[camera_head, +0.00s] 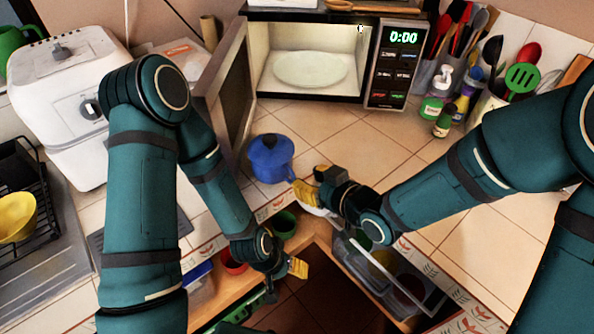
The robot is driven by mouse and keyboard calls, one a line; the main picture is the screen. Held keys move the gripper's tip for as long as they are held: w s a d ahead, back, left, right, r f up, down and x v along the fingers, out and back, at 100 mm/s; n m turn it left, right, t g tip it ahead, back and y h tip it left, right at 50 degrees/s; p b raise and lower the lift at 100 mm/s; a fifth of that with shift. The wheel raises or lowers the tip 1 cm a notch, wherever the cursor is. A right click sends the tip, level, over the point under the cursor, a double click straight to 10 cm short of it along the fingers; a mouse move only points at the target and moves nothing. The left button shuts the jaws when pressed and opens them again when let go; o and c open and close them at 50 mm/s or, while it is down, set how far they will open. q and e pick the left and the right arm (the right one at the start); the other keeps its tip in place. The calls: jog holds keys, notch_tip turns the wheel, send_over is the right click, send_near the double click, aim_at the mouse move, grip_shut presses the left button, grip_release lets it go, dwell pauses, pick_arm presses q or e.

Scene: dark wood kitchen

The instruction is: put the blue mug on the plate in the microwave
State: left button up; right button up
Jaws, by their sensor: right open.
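The microwave (385,68) stands at the back with its door (224,92) swung open to the left. A pale plate (310,68) lies flat inside its lit cavity, with nothing on it. A rounded blue vessel (268,160) stands upright on the tiled counter in front of the microwave. It looks like a lidded pot with a knob; I see no other blue mug. My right gripper (308,184) is open just right of and in front of the blue vessel; I cannot tell whether they touch. My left gripper (285,277) hangs lower, over the open drawer area; its jaw opening is unclear.
Open drawers below the counter hold a red bowl (233,262), a green cup (285,224) and clear containers. Bottles (436,92) and utensils crowd the back right. A white appliance (62,100) stands at left. Tiles between the blue vessel and microwave are clear.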

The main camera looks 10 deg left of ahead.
jog(key=v, duration=0.4)
jog(key=d+f+m+g+h, duration=0.2)
jog(key=d+f+m+h, duration=0.5)
jog(key=f, duration=0.6)
jog(key=s+d+f+m+g, duration=0.2)
jog(key=s+d+f, duration=0.1)
jog(key=f, duration=0.3)
jog(key=s+d+f+m+g, duration=0.2)
jog(key=s+d+f+m, duration=0.1)
jog(key=s+d+f, duration=0.1)
notch_tip(320, 180, down, 2)
jog(key=shift+s+f+g, duration=0.25)
jog(key=shift+s+g, duration=0.15)
jog(key=shift+s, duration=0.5)
